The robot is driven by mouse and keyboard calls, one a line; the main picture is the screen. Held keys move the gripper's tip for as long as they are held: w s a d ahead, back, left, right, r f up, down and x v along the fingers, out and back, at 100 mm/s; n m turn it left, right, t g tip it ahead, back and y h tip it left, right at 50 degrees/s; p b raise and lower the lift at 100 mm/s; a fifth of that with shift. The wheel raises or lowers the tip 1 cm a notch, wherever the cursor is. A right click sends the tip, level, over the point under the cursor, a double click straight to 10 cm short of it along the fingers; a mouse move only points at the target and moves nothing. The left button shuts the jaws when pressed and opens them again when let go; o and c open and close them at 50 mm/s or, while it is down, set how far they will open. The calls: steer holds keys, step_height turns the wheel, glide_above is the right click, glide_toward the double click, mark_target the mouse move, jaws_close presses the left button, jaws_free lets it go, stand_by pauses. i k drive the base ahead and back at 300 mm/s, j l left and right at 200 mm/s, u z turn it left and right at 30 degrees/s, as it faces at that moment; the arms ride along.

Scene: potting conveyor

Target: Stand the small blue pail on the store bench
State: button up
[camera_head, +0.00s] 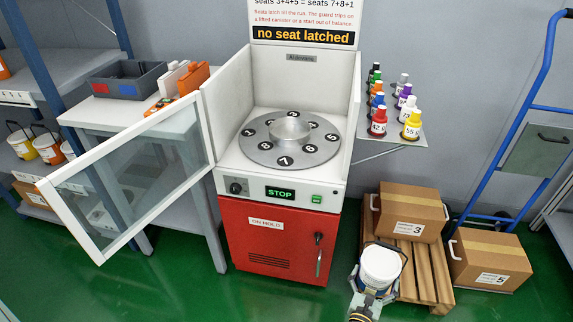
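White, yellow (48,148) and orange pails stand on a shelf at the far left. No bench is labelled as the store bench; a light bench (97,112) stands left of the machine.
The machine's glass door (130,180) stands open to the left, in front of the bench. A grey crate (127,78) is on that bench. A pallet (428,270) with boxes and a blue hand truck (520,110) are at right. Green floor is clear at front left.

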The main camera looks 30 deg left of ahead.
mark_target(109, 109)
steer(key=k+j+u, duration=0.35)
steer(key=j, duration=1.2)
steer(key=k+j+u, duration=0.3)
steer(key=j, duration=1.35)
steer(key=j+u, duration=0.35)
steer(key=j, duration=1.3)
